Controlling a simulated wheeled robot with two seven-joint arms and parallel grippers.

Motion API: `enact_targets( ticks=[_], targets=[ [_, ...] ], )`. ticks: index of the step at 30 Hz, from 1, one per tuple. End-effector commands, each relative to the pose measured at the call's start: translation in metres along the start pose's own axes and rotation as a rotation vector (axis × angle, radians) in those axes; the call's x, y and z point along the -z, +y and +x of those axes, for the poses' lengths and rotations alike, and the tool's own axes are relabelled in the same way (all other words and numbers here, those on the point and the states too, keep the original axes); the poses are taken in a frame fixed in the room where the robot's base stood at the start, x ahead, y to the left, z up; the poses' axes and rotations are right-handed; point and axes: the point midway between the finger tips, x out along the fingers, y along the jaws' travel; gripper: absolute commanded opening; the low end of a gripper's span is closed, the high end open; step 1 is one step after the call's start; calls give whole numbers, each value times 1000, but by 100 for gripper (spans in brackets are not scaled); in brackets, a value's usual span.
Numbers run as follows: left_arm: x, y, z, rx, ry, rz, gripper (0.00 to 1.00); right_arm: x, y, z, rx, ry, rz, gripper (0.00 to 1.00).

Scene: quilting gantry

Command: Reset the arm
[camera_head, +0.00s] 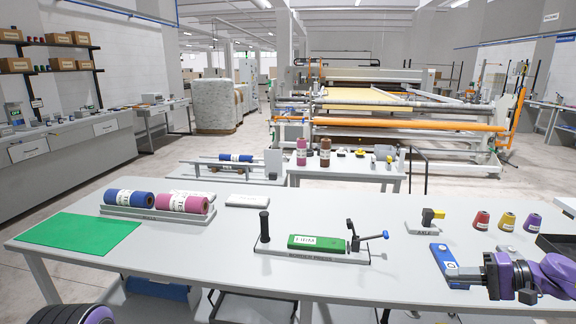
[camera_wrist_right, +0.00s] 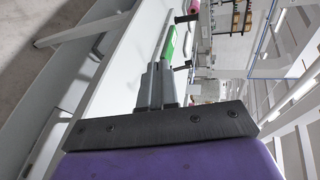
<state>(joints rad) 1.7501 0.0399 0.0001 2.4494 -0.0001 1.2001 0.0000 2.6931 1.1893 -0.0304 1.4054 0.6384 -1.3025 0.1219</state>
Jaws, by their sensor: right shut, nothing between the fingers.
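My right arm (camera_head: 545,275), purple and black, comes in from the right over the front right of the grey table. Its gripper (camera_head: 466,274) points left, low over the table's right part, beside a blue labelled block (camera_head: 445,262). In the wrist view the two grey fingers (camera_wrist_right: 157,84) are together with nothing between them. Whether they touch the table or the block I cannot tell. A ribbed black and purple part of my own body shows at the bottom left of the head view. My left gripper is not in view.
The table (camera_head: 200,255) holds a green mat (camera_head: 80,233), a rack of blue and pink rolls (camera_head: 157,212), a fixture with a green block (camera_head: 316,242), a yellow-topped stand (camera_head: 428,222) and several small spools (camera_head: 507,221). The front middle is clear. A quilting machine stands behind.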

Motion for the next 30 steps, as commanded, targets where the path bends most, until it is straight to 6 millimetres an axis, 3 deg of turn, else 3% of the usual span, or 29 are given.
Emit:
enact_targets(
  ticks=[8, 11, 13, 17, 20, 23, 24, 27, 30],
  targets=[
    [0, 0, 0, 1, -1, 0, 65, 28, 14, 40, -89, 260, 152, 0],
    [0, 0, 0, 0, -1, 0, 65, 32, 38, 64, -192, 394, 210, 0],
    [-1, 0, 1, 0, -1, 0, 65, 27, 65, 82, -297, 500, 239, 0],
    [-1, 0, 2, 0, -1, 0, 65, 1, 125, 105, -511, 682, 230, 0],
    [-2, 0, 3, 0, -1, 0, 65, -39, 176, 112, -686, 790, 166, 0],
    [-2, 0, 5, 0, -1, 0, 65, -104, 230, 110, -873, 846, 42, 0],
    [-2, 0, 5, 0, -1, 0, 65, -135, 250, 106, -943, 842, -18, 0],
    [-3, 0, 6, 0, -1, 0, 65, -211, 290, 92, -1086, 751, -149, 0],
    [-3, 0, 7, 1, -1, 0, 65, -273, 319, 81, -1193, 580, -222, 0]
  ],
)
